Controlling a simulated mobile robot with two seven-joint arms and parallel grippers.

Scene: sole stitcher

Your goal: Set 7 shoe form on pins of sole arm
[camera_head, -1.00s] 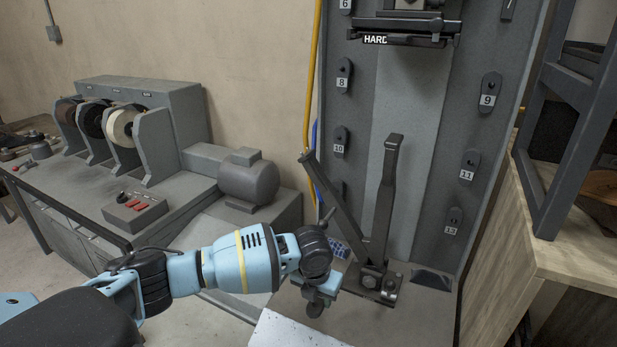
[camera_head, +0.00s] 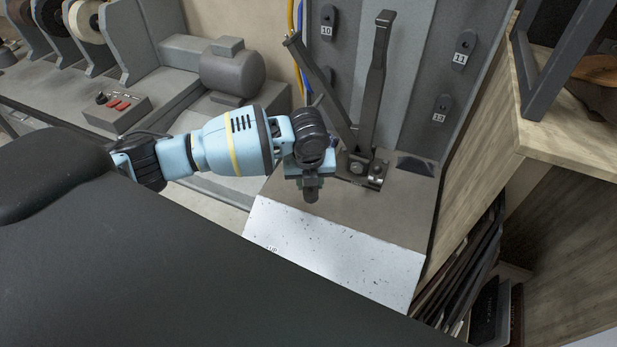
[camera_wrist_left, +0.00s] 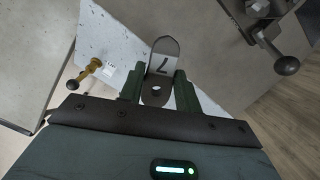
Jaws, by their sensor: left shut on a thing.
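My left gripper (camera_head: 311,181) is shut on the shoe form (camera_wrist_left: 163,62), a dark sole-shaped plate with a white label 7 and a round hole. In the left wrist view the form sits between the two green fingertips (camera_wrist_left: 160,88). In the head view only its dark end (camera_head: 311,194) shows below the gripper. The sole arm appears to be one of two dark bars (camera_head: 374,85) rising in a V from a base at the machine; I cannot tell which. The gripper is left of and in front of that base, apart from it. No pins can be made out.
A speckled white plate (camera_head: 330,253) slopes at the machine's front edge. A wooden cabinet (camera_head: 488,140) stands right. In the left wrist view, a dark ball knob (camera_wrist_left: 287,66) and brass-coloured lever (camera_wrist_left: 87,72) flank the form.

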